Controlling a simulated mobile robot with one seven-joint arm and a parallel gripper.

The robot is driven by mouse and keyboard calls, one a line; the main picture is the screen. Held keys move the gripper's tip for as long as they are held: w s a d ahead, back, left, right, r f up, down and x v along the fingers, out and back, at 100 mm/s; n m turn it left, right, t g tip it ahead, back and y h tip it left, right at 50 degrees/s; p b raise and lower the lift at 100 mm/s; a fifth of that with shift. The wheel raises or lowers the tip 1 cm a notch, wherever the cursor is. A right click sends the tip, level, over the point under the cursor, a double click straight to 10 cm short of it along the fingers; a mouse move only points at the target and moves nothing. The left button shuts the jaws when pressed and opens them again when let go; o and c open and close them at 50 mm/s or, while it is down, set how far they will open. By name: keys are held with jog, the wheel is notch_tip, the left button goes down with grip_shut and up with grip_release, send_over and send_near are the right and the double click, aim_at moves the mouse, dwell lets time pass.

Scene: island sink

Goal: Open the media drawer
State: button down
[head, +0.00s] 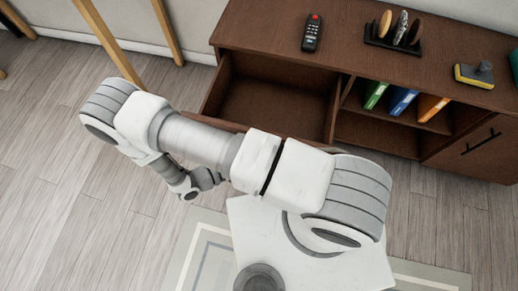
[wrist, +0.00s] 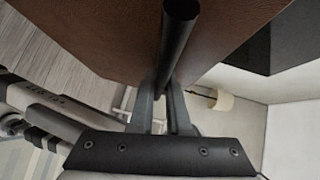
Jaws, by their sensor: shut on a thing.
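The brown wooden media drawer (head: 275,98) is pulled out from the left part of the cabinet in the head view, and its empty inside shows. My arm crosses in front and hides most of its front panel. In the wrist view the brown drawer front (wrist: 105,35) fills the top, with a dark bar handle (wrist: 179,30) on it. My gripper (wrist: 164,95) is shut on this handle, one finger on each side of the bar. In the head view my arm hides the fingers and the handle.
The media cabinet (head: 285,36) carries a remote (head: 312,32), a dark holder (head: 392,42) with upright items and a yellow-and-grey brush-like thing (head: 474,75). Coloured books (head: 403,101) stand on the open shelf. Wooden legs (head: 108,42) stand at left. A rug (head: 205,235) lies below; floor at left is clear.

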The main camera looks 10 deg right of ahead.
jog(key=shift+a, duration=0.1)
dwell(0.3)
jog(key=c, duration=0.9)
grip_release()
jog(key=shift+s, duration=0.1)
jog(key=p+v, duration=0.1)
jog(key=v, duration=1.6)
jog(key=shift+a, duration=0.2)
